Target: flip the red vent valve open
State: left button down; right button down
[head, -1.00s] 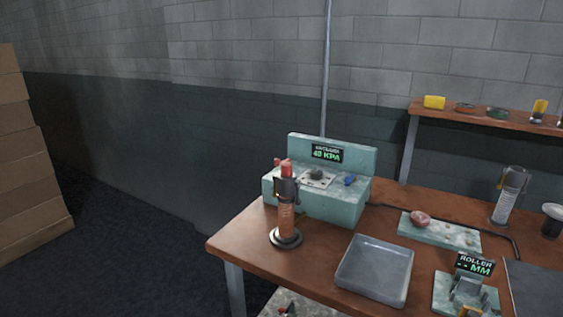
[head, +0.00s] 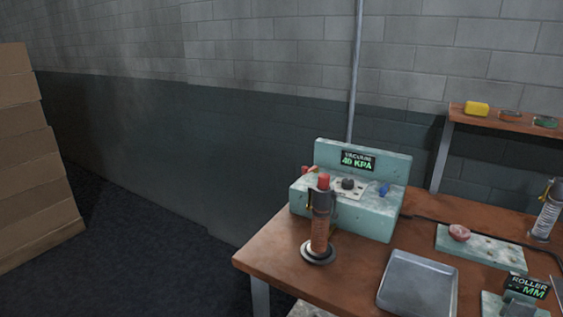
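The vacuum station (head: 365,215) is a pale teal box with a raised back panel at the table's far left corner. Its display (head: 358,160) reads VACUUM 40 KPA. A small red part (head: 310,170), which looks like the red vent valve, shows at the station's left end. It is partly hidden behind a red-topped copper-coloured cylinder (head: 320,235) on a round base, so its position is unclear. A dark knob (head: 348,184) and a blue valve (head: 384,189) are also on the station. Neither of my grippers is in view.
A grey tray (head: 418,285) and a teal board with a pink lump (head: 459,233) lie on the wooden table (head: 275,262). Cardboard boxes (head: 35,170) stand left; the floor between is clear.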

aim_at(305, 169)
jog(key=i+j, duration=0.2)
jog(key=j, duration=0.2)
jog(key=i+j, duration=0.25)
jog(key=j, duration=0.15)
jog(key=i+j, duration=0.2)
jog(key=j, duration=0.15)
jog(key=i+j, duration=0.25)
jog(key=j, duration=0.15)
jog(key=i+j, duration=0.2)
jog(key=j, duration=0.2)
jog(key=i+j, duration=0.2)
jog(key=j, duration=0.2)
jog(key=i+j, duration=0.45)
jog(key=j, duration=0.3)
